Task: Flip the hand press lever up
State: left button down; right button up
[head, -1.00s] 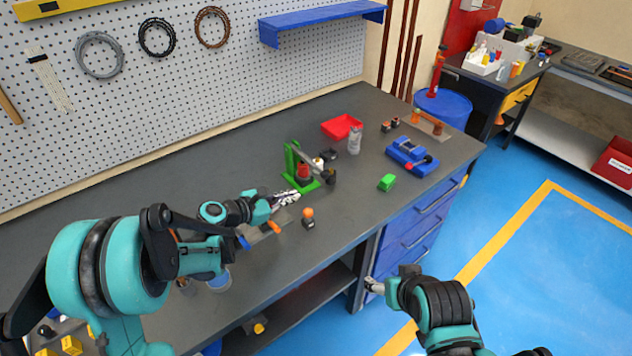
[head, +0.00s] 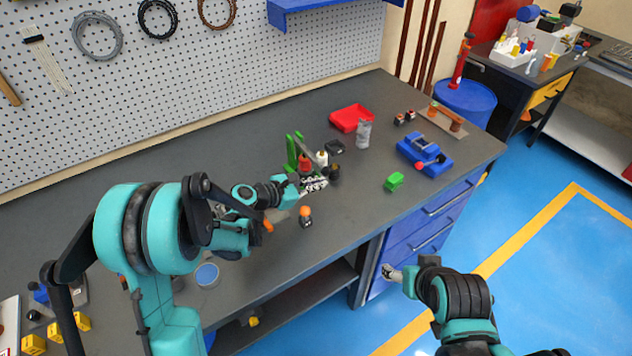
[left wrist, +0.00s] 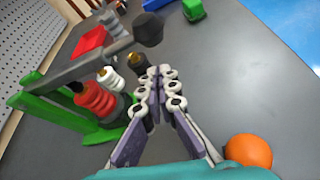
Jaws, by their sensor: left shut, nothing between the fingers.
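The hand press has a green frame (head: 291,153), which also shows in the left wrist view (left wrist: 40,115). Its grey lever (left wrist: 95,62) slants from the green post to a black knob (left wrist: 148,28); the knob also shows in the head view (head: 335,171). A red and white cylinder stack (left wrist: 95,98) stands under the lever. My left gripper (head: 320,184) is shut and empty beside the press. In the left wrist view its fingertips (left wrist: 155,75) are just below the knob, apparently apart from it. My right gripper (head: 386,272) hangs off the bench's front; its finger state is unclear.
An orange ball-topped part (head: 305,213) stands close to my left gripper; its ball shows in the left wrist view (left wrist: 249,151). A green block (head: 394,181), blue vise-like device (head: 425,154), grey bottle (head: 363,134) and red tray (head: 351,118) are to the right. The bench front between them is clear.

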pick_arm(q)
jog(key=r, duration=0.1)
jog(key=s+r+p, duration=0.1)
jog(key=r, duration=0.1)
pick_arm(e)
jog(key=r, duration=0.2)
jog(key=shift+s+a+r, duration=0.15)
jog(key=shift+s+r, duration=0.05)
jog(key=shift+r, duration=0.2)
pick_arm(q)
jog(key=shift+a, duration=0.1)
jog(key=shift+r, duration=0.1)
